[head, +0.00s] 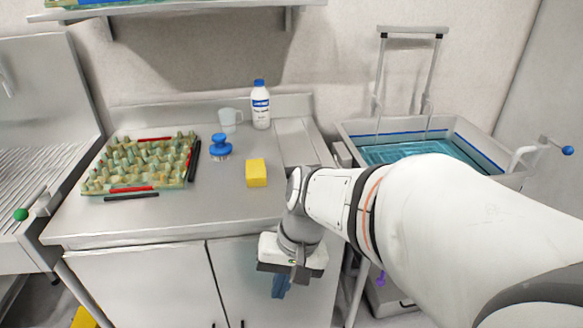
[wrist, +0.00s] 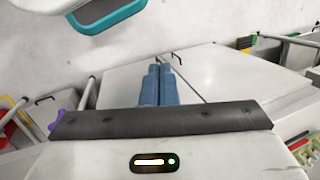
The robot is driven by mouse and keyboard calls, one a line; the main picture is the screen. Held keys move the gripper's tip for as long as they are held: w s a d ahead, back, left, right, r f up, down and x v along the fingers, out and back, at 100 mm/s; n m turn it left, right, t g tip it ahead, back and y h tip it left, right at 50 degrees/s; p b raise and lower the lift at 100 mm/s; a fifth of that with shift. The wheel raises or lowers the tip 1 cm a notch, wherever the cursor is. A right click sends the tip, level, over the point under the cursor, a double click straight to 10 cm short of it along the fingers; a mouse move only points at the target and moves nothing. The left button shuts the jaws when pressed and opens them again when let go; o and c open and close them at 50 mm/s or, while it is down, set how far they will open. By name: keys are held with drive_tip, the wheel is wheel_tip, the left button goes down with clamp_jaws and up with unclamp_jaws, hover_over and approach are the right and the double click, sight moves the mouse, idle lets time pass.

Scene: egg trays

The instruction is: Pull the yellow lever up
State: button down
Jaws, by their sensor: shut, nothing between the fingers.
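I cannot make out a yellow lever in either view. A lever with a green ball (head: 21,214) is at the far left, and a lever with a blue ball (head: 567,150) is at the far right by the sink. My gripper (head: 280,290) hangs in front of the counter cabinets, below the counter's front edge. Its blue fingers (wrist: 160,85) are together and empty in the wrist view, apart from any lever.
A water-filled sink (head: 500,178) stands right. A yellow object (head: 84,318) is low left.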

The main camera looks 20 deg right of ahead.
wheel_tip(320, 180, down, 7)
drive_tip(key=w+a+m+y+b, duration=0.2)
drive_tip(key=m+y+b, duration=0.3)
drive_tip(key=y, duration=0.1)
drive_tip(key=w+d+f+m+t+y+b, duration=0.4)
drive_tip(key=w+d+m+t+y+b, duration=0.1)
drive_tip(key=w+d+m+t+b, duration=0.3)
drive_tip(key=d+f+m+t+h+b, duration=0.3)
drive_tip(key=d+m+t+h, duration=0.4)
drive_tip(key=d, duration=0.6)
drive_tip(key=d+f+m+t+h+b, duration=0.4)
drive_tip(key=d+f+m+t+h, duration=0.2)
drive_tip(key=d+m+h, duration=0.3)
drive_tip(key=d+m+t, duration=0.1)
drive_tip(key=d+m, duration=0.1)
drive_tip(key=d, duration=0.2)
drive_tip(key=shift+d+f+t, duration=0.2)
drive_tip(key=shift+t, duration=0.2)
